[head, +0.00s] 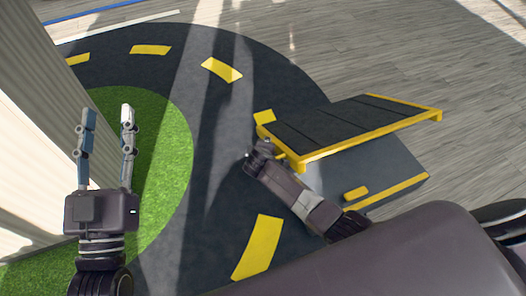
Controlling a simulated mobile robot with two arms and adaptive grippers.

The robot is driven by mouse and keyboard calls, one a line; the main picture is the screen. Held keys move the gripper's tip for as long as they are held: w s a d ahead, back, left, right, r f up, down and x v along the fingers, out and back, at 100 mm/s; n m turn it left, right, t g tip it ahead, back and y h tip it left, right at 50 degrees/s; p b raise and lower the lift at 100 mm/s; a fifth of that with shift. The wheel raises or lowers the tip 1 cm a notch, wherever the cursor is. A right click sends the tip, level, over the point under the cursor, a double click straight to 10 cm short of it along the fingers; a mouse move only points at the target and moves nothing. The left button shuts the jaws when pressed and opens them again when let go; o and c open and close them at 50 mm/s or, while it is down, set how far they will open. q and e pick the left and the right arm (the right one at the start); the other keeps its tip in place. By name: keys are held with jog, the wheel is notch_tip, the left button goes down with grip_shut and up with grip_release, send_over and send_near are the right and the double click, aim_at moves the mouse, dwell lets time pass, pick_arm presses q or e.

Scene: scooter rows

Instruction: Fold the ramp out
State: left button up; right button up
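The ramp (345,127) is a dark panel with ribs across it and yellow edges, in the right half of the head view. It looks raised above the dark road mat, with its near yellow edge over the mat. My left gripper (107,112) is at the left, well away from the ramp; its two fingers are apart with nothing between them. My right gripper (262,150) is at the near left corner of the ramp, close to its yellow edge. Its fingers are small and partly hidden, so I cannot tell whether they touch or hold the ramp.
The curved road mat (215,130) has yellow dashes and surrounds a green grass patch (165,150). A pale ribbed upright surface (50,110) stands close at the left. Bare wooden floor (390,50) lies open behind and right of the ramp.

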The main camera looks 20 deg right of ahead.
jog(key=v, duration=0.9)
jog(key=shift+s+r, duration=0.2)
jog(key=shift+r, duration=0.15)
